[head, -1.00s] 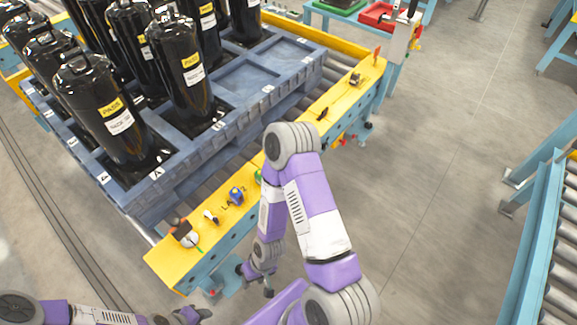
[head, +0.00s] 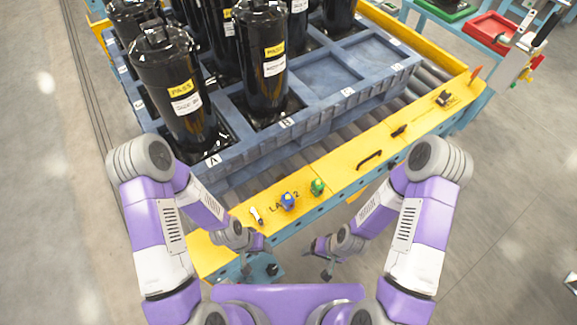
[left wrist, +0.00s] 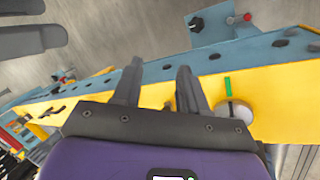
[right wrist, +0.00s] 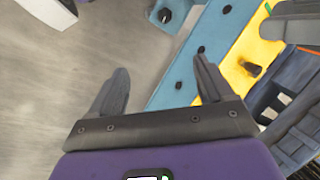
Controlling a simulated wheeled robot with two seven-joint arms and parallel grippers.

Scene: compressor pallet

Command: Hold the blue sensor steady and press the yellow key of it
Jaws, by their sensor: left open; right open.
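The blue sensor (head: 288,201) stands on the yellow top of the conveyor's side rail, between a green device and a small white item. Its yellow key is too small to make out. My left gripper (left wrist: 158,82) is open and empty. In the head view it is near the rail's front edge, left of and nearer than the sensor, partly hidden by its wrist. My right gripper (right wrist: 160,85) is open and empty. In the head view it hangs in front of the rail (head: 326,268), to the right of and nearer than the sensor. Neither wrist view clearly shows the sensor.
The green device (head: 317,186) stands close to the sensor's right, the white item (head: 256,215) to its left. A black handle (head: 369,160) lies farther along the yellow rail (head: 335,167). Behind is a blue pallet (head: 335,100) with black compressors (head: 262,60). Open floor lies right.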

